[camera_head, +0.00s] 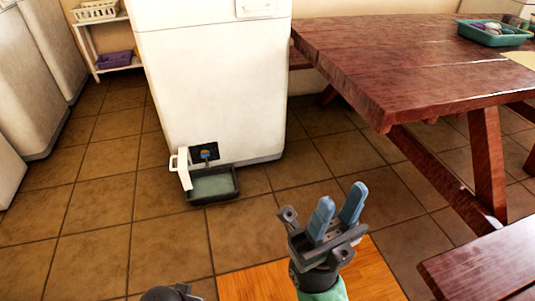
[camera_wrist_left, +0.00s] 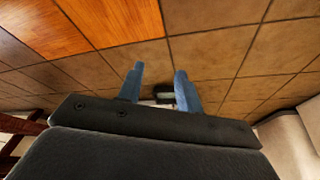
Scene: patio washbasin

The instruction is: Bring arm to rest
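My right gripper (camera_head: 337,212) shows low in the head view, pointing up and away. Its two blue fingers are apart with nothing between them. My left gripper (camera_wrist_left: 158,82) shows in the left wrist view with its two blue fingers apart and empty, above the tiled floor. In the head view, only a dark piece at the bottom edge may belong to the left arm; its fingers do not show there.
A white appliance (camera_head: 215,80) has an open flap and a dark tray (camera_head: 213,186) at its base. A red wooden table (camera_head: 400,65) with a green tray (camera_head: 494,38) stands right, near a bench (camera_head: 485,265). An orange wooden panel (camera_head: 255,284) lies below. Tiled floor between is clear.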

